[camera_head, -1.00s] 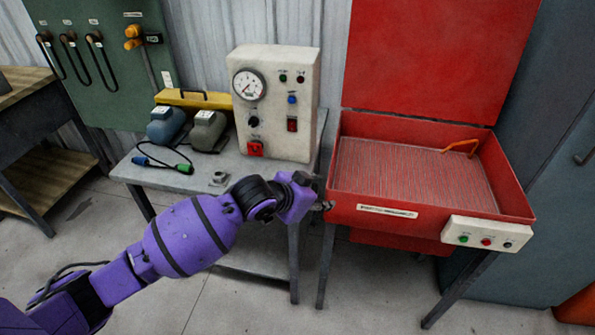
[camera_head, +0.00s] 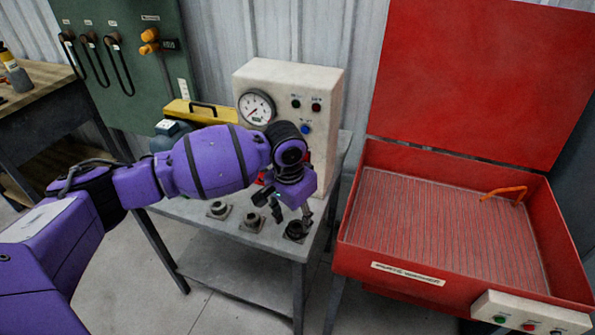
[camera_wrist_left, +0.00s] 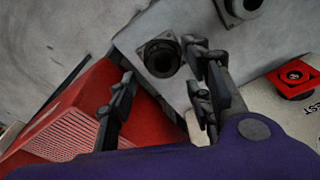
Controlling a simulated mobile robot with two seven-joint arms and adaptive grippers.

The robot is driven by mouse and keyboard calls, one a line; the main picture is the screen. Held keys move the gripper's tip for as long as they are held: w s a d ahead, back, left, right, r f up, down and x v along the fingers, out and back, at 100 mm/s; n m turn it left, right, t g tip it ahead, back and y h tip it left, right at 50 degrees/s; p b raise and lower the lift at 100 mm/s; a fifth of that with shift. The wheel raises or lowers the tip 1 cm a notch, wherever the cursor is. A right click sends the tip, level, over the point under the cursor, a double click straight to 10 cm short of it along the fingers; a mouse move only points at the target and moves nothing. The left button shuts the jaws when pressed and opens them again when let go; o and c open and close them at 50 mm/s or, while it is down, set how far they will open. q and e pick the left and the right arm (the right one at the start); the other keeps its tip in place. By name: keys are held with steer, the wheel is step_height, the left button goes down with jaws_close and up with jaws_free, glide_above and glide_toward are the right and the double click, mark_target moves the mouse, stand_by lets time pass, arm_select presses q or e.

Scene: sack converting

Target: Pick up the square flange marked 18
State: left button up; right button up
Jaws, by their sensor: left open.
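Three small square flanges with round dark necks stand in a row on the grey table (camera_head: 190,212): a left one (camera_head: 218,209), a middle one (camera_head: 251,221) and a darker right one (camera_head: 295,232). No number can be read on any of them, so I cannot tell which is marked 18. My left gripper (camera_head: 291,214) is open and empty, pointing down just above the right flange. In the left wrist view, this dark flange (camera_wrist_left: 162,58) appears near the fingertips, between the two fingers. A second flange (camera_wrist_left: 240,8) is at the top edge. My right gripper is not in view.
A white control box (camera_head: 288,85) with a gauge stands behind the gripper. A red open-lidded washer tank (camera_head: 390,250) stands right of the table. A yellow case (camera_head: 200,111) lies at the back left. The red switch (camera_wrist_left: 293,78) shows in the wrist view.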

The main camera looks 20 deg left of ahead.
mark_target(299, 227)
arm_select(q)
steer(key=f, duration=0.4)
steer(key=shift+w+d, duration=0.25)
steer(key=c, duration=0.9)
steer(key=shift+c, duration=1.3)
jaws_close()
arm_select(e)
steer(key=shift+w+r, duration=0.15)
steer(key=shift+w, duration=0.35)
